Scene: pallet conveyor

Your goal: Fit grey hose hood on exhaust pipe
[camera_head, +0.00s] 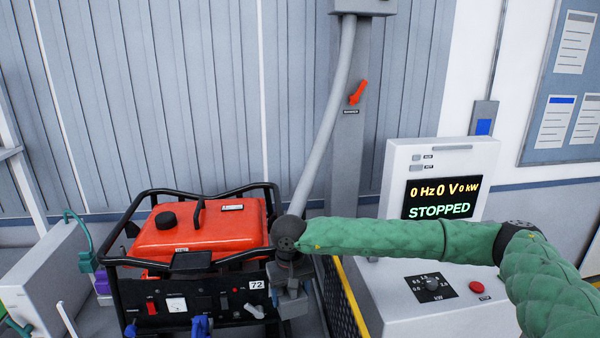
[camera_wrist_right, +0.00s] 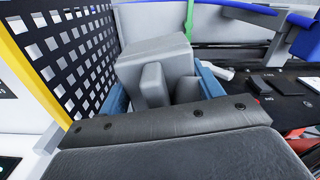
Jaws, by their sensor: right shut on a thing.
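A grey hose (camera_head: 330,110) hangs from the box at the top of the post and runs down behind my right wrist. My right gripper (camera_head: 289,302) points down at the right front corner of the red generator (camera_head: 200,228). In the right wrist view, its blue fingers (camera_wrist_right: 160,92) are shut on the grey hood (camera_wrist_right: 152,48), a blocky piece with a raised grip. The join between hose and hood is hidden behind my wrist. I cannot make out the exhaust pipe in either view. My left gripper is not in view.
The generator's black tube frame (camera_head: 118,262) stands close to the left of my gripper. A black mesh guard with a yellow edge (camera_wrist_right: 62,60) is beside the hood. A control cabinet (camera_head: 395,298) reading STOPPED stands right. A red lever (camera_head: 357,92) is on the post.

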